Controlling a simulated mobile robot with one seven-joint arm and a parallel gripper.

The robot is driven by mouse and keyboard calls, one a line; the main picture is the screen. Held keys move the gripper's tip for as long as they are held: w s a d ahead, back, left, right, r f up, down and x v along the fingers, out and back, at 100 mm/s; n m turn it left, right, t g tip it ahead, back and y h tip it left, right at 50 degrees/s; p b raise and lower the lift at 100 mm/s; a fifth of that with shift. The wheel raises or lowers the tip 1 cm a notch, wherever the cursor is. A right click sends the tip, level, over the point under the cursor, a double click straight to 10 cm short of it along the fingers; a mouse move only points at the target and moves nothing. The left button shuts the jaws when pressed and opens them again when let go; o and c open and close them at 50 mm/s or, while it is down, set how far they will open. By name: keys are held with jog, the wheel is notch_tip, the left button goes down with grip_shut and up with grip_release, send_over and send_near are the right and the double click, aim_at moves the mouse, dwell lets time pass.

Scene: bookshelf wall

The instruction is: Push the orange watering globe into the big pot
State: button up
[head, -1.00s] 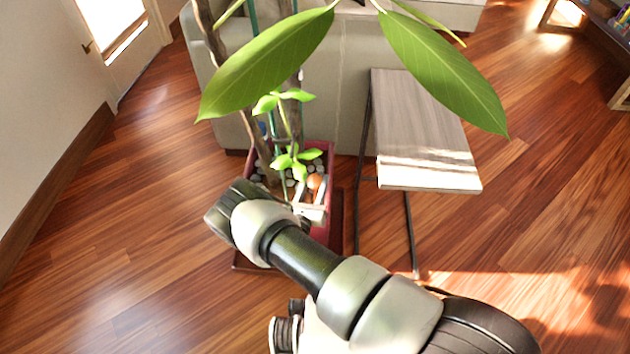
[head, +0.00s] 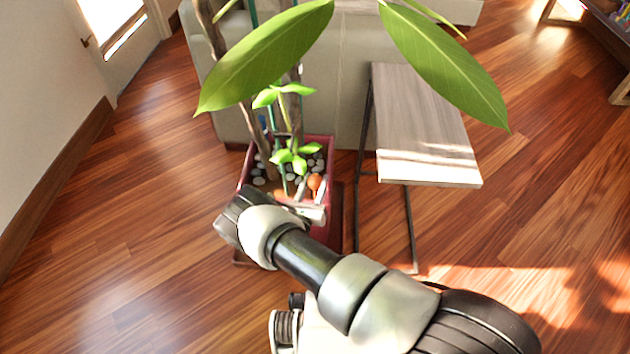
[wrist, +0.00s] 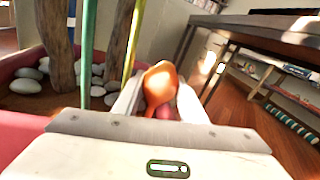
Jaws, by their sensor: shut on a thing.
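The orange watering globe (head: 315,182) shows as a small orange ball at the right side of the big red pot (head: 329,163). In the wrist view the globe (wrist: 160,84) is between the two pale fingers of my gripper (wrist: 157,98), which is shut on it. The pot's red wall (wrist: 22,62) is at the left there. My gripper (head: 313,198) is over the near right part of the pot in the head view, partly hidden by my wrist. The globe's lower end is hidden, so I cannot tell how deep it sits.
The pot holds thick trunks (wrist: 58,45), thin green stakes (wrist: 133,38), pale pebbles (wrist: 30,73) and soil. Large leaves (head: 270,58) hang in front. A small side table (head: 420,120) stands close on the right, a grey sofa (head: 335,90) behind. Floor at left is clear.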

jog(key=shift+f, duration=1.25)
jog(key=o, duration=1.5)
jog(key=shift+c, duration=0.2)
jog(key=shift+a, duration=0.2)
jog(key=shift+c, duration=0.4)
